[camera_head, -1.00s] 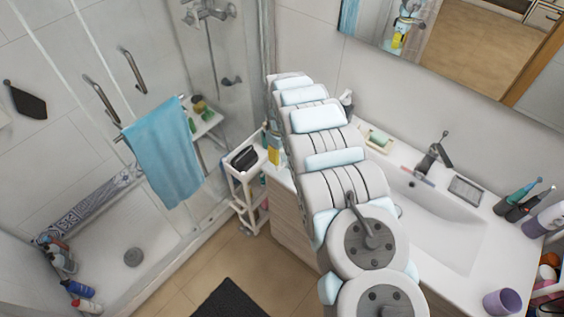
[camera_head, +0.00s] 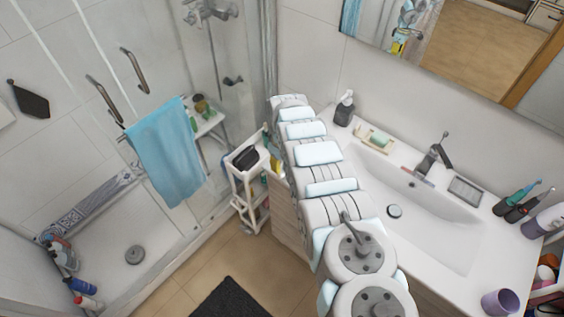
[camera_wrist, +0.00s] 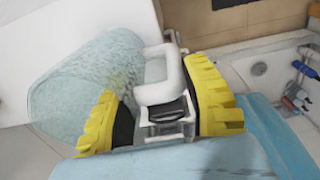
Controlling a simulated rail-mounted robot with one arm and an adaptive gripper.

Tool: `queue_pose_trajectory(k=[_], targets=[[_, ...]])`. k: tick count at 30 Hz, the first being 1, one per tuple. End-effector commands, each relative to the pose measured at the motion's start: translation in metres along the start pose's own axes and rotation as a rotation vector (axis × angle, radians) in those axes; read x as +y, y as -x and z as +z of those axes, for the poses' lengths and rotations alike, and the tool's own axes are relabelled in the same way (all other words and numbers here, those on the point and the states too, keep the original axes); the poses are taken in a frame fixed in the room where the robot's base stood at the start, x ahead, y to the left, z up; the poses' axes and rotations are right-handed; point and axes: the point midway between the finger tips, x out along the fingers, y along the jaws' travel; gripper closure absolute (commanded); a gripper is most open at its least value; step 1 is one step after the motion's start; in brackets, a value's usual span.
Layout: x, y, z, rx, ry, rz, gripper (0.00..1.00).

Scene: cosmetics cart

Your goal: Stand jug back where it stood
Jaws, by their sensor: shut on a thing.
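The jug (camera_wrist: 82,85) has a see-through, speckled teal body and a white handle (camera_wrist: 162,78). It fills the upper left of the wrist view. My gripper (camera_wrist: 165,108) has yellow ribbed fingers on either side of the handle and is shut on it. In the head view my arm hides the jug and most of the gripper. A small yellow patch beside the arm's far end may be a finger. I cannot tell how upright the jug is or whether its base touches anything.
A white cart (camera_head: 238,178) with a dark item (camera_head: 246,157) on top stands left of my arm. The washbasin (camera_head: 440,235) lies to the right, with a soap dispenser (camera_head: 344,108) and soap dish (camera_head: 373,138) behind it. A blue towel (camera_head: 165,150) hangs on the shower screen.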

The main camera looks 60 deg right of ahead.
Motion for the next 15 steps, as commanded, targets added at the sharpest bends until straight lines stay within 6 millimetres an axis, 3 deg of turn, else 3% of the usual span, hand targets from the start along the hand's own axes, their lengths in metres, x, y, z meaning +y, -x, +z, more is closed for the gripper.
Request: queue_pose_trajectory(k=[9,10,12,15], targets=[[0.0004,-0.0026,-0.0009,0.002,0.0,0.001,0.93],[0.0006,-0.0016,-0.0007,0.002,0.0,0.001,0.44],[0.0006,-0.0012,-0.0007,0.002,0.0,0.001,0.3],[0.0007,-0.0011,-0.0008,0.002,0.0,0.002,0.3]])
